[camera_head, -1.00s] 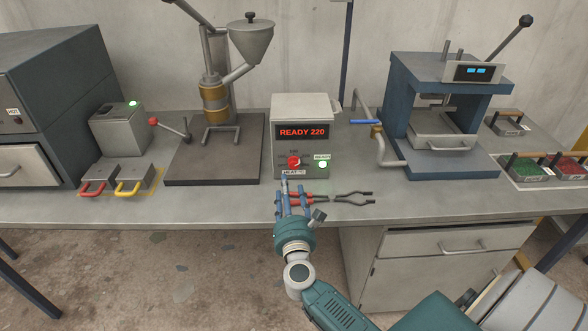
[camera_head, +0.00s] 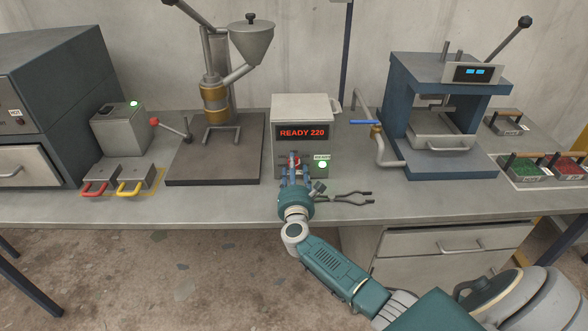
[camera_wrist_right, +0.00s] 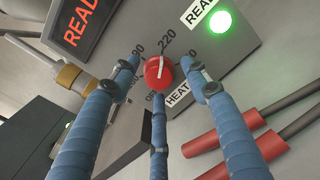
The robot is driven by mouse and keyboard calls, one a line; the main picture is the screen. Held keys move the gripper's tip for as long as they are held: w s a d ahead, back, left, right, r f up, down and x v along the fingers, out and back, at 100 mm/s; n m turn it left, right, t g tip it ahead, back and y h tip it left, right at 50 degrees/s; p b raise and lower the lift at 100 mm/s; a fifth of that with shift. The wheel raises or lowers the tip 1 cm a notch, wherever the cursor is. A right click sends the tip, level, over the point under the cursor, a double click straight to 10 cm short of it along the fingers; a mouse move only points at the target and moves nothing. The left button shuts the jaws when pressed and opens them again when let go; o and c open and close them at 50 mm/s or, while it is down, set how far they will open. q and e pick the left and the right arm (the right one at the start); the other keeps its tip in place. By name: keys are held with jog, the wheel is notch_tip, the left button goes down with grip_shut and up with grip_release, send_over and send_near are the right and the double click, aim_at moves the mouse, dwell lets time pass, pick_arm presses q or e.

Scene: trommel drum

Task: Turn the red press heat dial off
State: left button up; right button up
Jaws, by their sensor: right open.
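The red heat dial (camera_wrist_right: 158,72) is on the front of a grey control box (camera_head: 302,106) whose display reads READY 220. In the right wrist view its white mark lies toward the 220 label. My right gripper (camera_head: 294,162) is in front of the dial and hides most of it in the head view. In the right wrist view its blue fingers (camera_wrist_right: 160,80) are open, spread around the dial on both sides and below. I cannot tell whether any finger touches it. My left gripper is not in view.
A green light (camera_head: 322,165) glows right of the dial. Red-handled tongs (camera_wrist_right: 235,135) lie on the bench below the box. A hopper press (camera_head: 215,100) stands left and a blue press (camera_head: 445,115) stands right.

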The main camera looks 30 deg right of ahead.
jog(key=c, duration=1.2)
jog(key=shift+o, duration=0.2)
jog(key=shift+a+f, duration=0.1)
jog(key=shift+f, duration=0.05)
jog(key=shift+n, duration=0.4)
